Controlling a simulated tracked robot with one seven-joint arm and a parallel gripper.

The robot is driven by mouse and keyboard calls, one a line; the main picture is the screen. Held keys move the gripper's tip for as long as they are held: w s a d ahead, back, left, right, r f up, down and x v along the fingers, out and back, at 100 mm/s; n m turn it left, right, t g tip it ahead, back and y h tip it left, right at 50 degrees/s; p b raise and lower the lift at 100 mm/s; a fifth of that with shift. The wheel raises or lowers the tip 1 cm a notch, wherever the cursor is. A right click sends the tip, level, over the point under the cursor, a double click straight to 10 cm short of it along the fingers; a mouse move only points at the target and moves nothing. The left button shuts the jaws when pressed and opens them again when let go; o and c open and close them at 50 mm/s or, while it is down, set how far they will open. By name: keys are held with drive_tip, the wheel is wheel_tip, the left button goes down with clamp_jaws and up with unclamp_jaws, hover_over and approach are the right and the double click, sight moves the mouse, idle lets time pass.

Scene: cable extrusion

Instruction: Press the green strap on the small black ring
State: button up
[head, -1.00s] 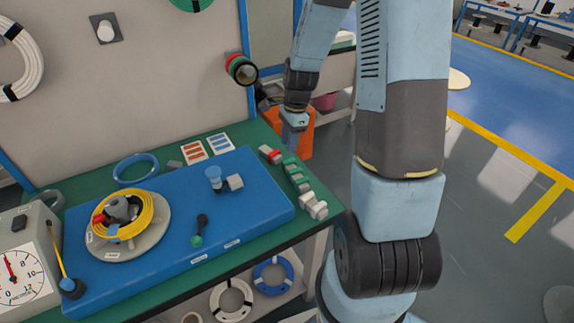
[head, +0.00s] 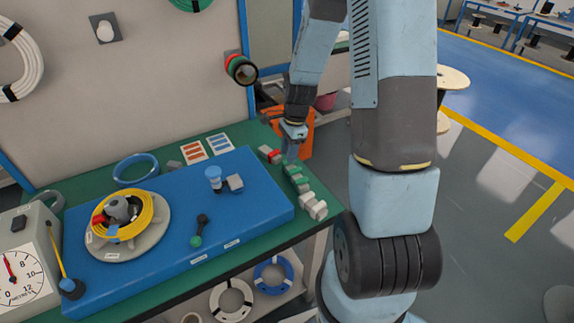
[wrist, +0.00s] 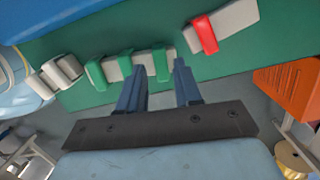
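Several green straps sit on a pale holder (head: 296,176) at the table's right edge. In the wrist view one green strap (wrist: 160,64) shows just beyond my fingertips, between them, with other green straps (wrist: 95,74) to its left. My gripper (wrist: 159,66) is open, with nothing visible between its fingers; whether it touches the strap I cannot tell. In the head view my gripper (head: 291,152) is beside the holder's far end. A yellow coil (head: 143,218) with a dark grey piece (head: 119,208) inside it lies on a grey disc. I cannot clearly pick out a small black ring.
A holder with a red strap (wrist: 206,35) is right of the fingers in the wrist view. White straps (head: 314,207) lie at the near end. The blue board (head: 150,262) carries a black-and-green tool (head: 199,231). An orange bin (head: 306,140) stands beyond the table.

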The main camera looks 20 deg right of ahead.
drive_tip(key=shift+f, duration=1.3)
drive_tip(key=shift+r, duration=0.15)
idle(0.4)
drive_tip(key=shift+c, duration=0.4)
drive_tip(key=c, duration=0.5)
drive_tip(key=shift+r, duration=4)
drive_tip(key=shift+c, duration=0.2)
drive_tip(key=shift+d, duration=0.1)
